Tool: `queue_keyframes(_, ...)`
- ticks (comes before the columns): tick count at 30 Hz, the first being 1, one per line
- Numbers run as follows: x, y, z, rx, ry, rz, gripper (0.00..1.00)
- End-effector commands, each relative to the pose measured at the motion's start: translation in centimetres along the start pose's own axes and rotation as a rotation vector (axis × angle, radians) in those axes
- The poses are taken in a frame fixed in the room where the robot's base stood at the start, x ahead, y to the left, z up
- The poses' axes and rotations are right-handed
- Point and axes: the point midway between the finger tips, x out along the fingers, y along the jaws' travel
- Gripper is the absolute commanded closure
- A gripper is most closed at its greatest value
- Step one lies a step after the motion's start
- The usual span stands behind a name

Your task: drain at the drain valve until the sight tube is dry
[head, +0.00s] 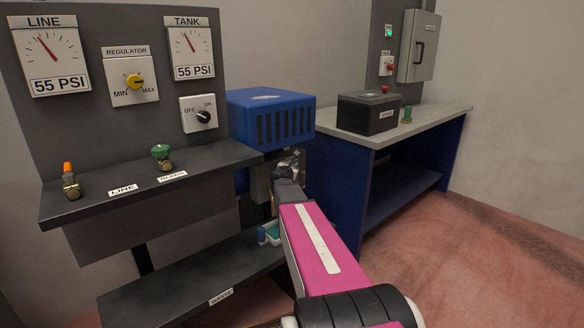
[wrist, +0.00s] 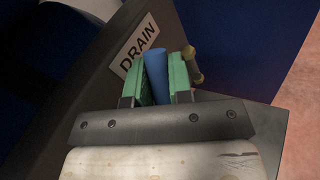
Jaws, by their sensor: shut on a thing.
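In the wrist view, my gripper (wrist: 164,80) has its two green fingers shut on a blue handle (wrist: 156,66). The handle sits beside a white DRAIN label (wrist: 139,46), and I take it for the drain valve's handle. A brass-coloured fitting (wrist: 193,66) shows just right of the right finger. In the head view, my gripper (head: 271,234) is low beneath the blue compressor housing, partly hidden by my pink arm, and a bit of blue (head: 262,235) shows at it. I cannot make out the sight tube or its level in either view.
LINE (head: 46,56) and TANK (head: 193,45) gauges read 55 PSI. The upper shelf holds an orange-handled LINE valve (head: 70,181) and a green-handled BLEED valve (head: 162,157). A blue compressor (head: 270,115) stands at centre. A bench (head: 345,144) with a black box (head: 368,112) is right.

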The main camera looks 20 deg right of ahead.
Motion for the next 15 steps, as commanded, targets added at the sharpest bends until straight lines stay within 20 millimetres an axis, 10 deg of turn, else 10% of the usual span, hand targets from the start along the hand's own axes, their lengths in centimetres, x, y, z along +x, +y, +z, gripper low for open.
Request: queue_keyframes(15, 1.6, -1.2, -0.9, 0.156, 0.247, -0.059, 1.00)
